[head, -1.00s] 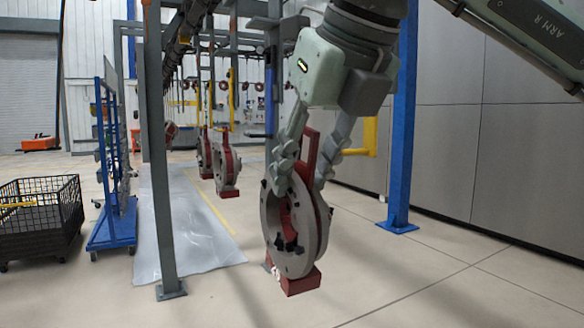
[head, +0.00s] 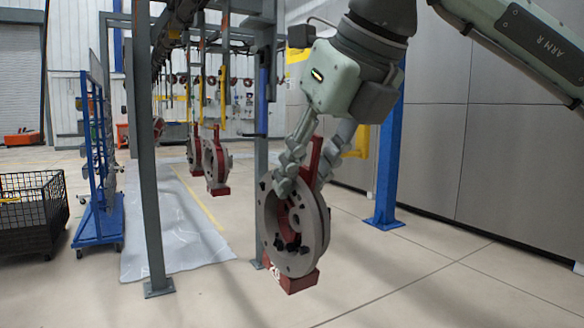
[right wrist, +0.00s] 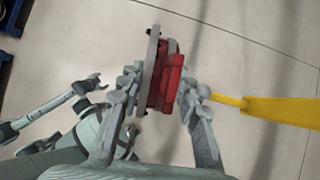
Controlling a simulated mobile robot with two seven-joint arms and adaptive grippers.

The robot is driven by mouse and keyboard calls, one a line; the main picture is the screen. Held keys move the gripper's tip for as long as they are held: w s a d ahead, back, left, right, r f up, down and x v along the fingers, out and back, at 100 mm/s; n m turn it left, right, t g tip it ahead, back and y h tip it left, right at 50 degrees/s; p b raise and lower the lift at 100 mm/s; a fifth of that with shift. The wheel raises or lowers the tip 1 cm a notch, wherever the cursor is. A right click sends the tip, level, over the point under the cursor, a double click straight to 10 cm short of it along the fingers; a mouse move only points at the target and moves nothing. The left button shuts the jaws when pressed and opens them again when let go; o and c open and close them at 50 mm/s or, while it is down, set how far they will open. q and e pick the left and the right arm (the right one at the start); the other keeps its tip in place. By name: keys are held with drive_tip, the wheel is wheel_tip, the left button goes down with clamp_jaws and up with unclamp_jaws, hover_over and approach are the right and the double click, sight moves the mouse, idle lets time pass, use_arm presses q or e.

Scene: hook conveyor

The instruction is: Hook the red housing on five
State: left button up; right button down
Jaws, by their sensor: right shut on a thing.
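The red housing (head: 291,228) is a grey ring-shaped disc with a red body, a red upright bar on top and a red foot block below. It hangs upright in the air in the head view. My right gripper (head: 302,180) is shut on its upper part, one finger on each side. In the right wrist view the housing (right wrist: 165,80) sits between the fingers, seen from above. My left gripper (right wrist: 92,84) shows small at the left of the right wrist view, apart from the housing; its jaws are unclear. I cannot read any hook number.
Similar housings (head: 216,163) hang from the overhead conveyor further back. A grey post (head: 146,150) stands left of the held housing. A blue post (head: 388,150) stands at right. A blue rack (head: 98,215) and black mesh crate (head: 35,225) stand at left. Floor at right front is clear.

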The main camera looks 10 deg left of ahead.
drive_tip(key=shift+m+h, duration=0.3)
drive_tip(key=shift+m, duration=0.2)
drive_tip(key=w+d, duration=0.2)
drive_tip(key=d, duration=0.1)
drive_tip(key=shift+w+r, duration=0.3)
use_arm(q)
drive_tip(key=shift+w+d+r+b, duration=0.15)
drive_tip(key=shift+r+b, duration=0.25)
drive_tip(key=shift+r, duration=0.45)
drive_tip(key=shift+w+a+r+b, duration=0.15)
drive_tip(key=shift+r+b, duration=0.2)
drive_tip(key=shift+r, duration=0.45)
use_arm(e)
drive_tip(key=shift+w+d+f, duration=0.3)
drive_tip(key=shift+d+f, duration=0.15)
drive_tip(key=shift+d, duration=0.15)
drive_tip(key=shift+w+d+f, duration=0.3)
drive_tip(key=shift+d+f, duration=0.15)
drive_tip(key=shift+d, duration=0.1)
use_arm(q)
drive_tip(key=shift+d+r, duration=0.1)
